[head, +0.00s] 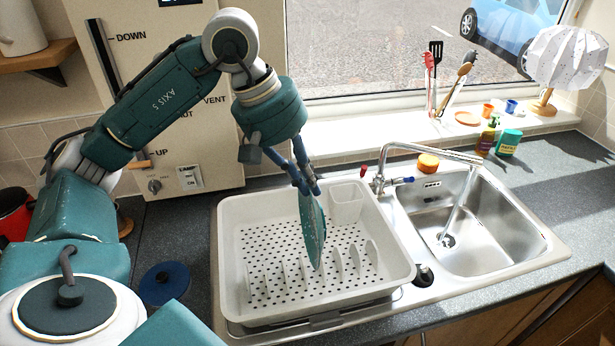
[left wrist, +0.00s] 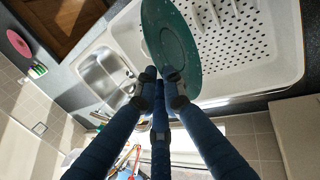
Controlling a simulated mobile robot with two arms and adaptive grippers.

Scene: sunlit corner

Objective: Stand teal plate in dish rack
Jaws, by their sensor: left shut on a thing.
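The teal plate (head: 312,228) is held on edge, nearly upright, over the white dish rack (head: 228,262). My left gripper (head: 305,186) is shut on the plate's upper edge and points down into the rack. The plate's lower edge is close to the row of upright prongs; I cannot tell whether it touches them. In the left wrist view the plate (left wrist: 172,40) is between the fingers (left wrist: 163,80), with the rack's perforated floor (left wrist: 235,40) behind it. My right gripper is out of view.
A steel sink (head: 490,215) with a running tap (head: 430,152) is right of the rack. A dark blue lid (head: 165,282) lies on the counter to the left. A beige wall unit (head: 160,100) stands behind. The rack holds only a white cutlery cup (head: 346,203) at its back right.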

